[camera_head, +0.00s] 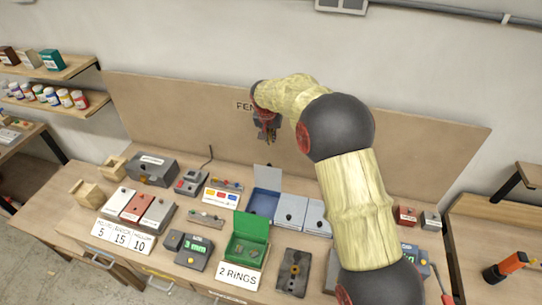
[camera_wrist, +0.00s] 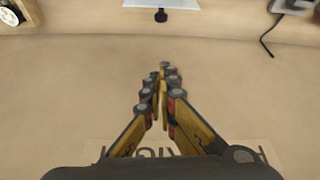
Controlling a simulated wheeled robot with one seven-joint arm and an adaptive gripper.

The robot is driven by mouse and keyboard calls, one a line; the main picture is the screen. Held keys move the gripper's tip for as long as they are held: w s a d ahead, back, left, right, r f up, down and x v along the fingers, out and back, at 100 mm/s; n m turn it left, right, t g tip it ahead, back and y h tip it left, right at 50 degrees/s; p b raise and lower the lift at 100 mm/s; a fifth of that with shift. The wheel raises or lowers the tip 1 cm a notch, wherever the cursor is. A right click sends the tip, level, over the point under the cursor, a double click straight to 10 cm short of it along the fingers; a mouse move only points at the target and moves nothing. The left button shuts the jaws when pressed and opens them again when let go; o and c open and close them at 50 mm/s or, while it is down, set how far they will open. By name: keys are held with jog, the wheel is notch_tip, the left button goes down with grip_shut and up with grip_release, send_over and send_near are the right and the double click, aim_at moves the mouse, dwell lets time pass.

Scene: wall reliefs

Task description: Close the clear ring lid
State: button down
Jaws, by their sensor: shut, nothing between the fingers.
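A green box (camera_head: 246,252) stands behind a sign (camera_head: 238,277) reading "2 RINGS". Its green lid (camera_head: 251,226) stands open, and small items that I cannot make out lie inside. Farther back, a blue box (camera_head: 263,204) has a raised pale grey-blue lid (camera_head: 267,178). I cannot tell from the picture which lid is the clear ring lid. My gripper (camera_head: 266,138) is high near the back panel, beyond and above both boxes, touching neither. In the wrist view my gripper (camera_wrist: 164,80) is shut and empty.
Two shut pale boxes (camera_head: 291,209) stand right of the blue box. A dark block (camera_head: 294,272) and a device reading "3 mm" (camera_head: 195,252) flank the green box. The upright back panel (camera_head: 190,110) is behind my gripper. My arm covers the bench's right middle.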

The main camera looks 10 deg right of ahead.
jog(key=f, duration=0.1)
jog(key=p, duration=0.1)
send_over(269, 176)
jog(key=w+d, duration=0.2)
jog(key=w, duration=0.3)
notch_tip(269, 176, down, 9)
jog(key=shift+s+a, duration=0.15)
jog(key=shift+a, duration=0.1)
jog(key=shift+r, duration=0.15)
jog(key=shift+s+a+b, duration=0.1)
jog(key=shift+b, duration=0.5)
jog(key=shift+s+a+b, duration=0.1)
jog(key=shift+s+b, duration=0.2)
jog(key=shift+b, duration=0.6)
jog(key=shift+s+a+t+b, duration=0.15)
jog(key=shift+t+b, duration=0.25)
jog(key=shift+b, duration=0.2)
